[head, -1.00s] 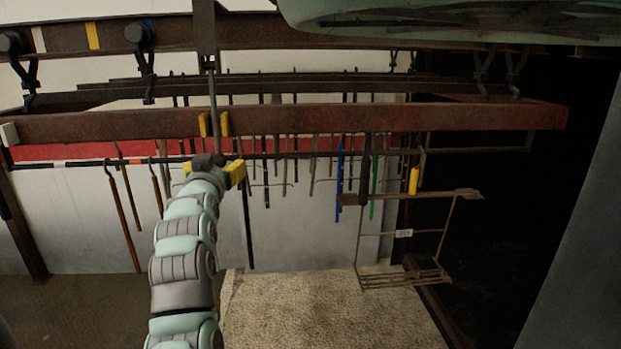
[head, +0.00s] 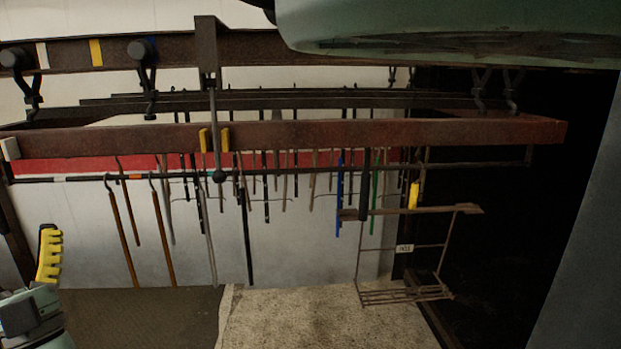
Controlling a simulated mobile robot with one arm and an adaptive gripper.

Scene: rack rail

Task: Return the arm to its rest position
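My gripper (head: 48,262) is at the lower left of the head view, with one yellow ridged finger standing upright. Only part of the gripper shows, and the second finger cannot be made out. It is apart from the rack and I see nothing held in it. The rest of my arm is mostly out of the picture.
A rusty red rack rail (head: 290,135) spans the view. A vertical lever (head: 214,125) with a dark knob hangs before it, between two yellow marks. Several rods hang behind. A wire rack (head: 405,250) hangs at the right. The pale floor (head: 320,318) looks clear.

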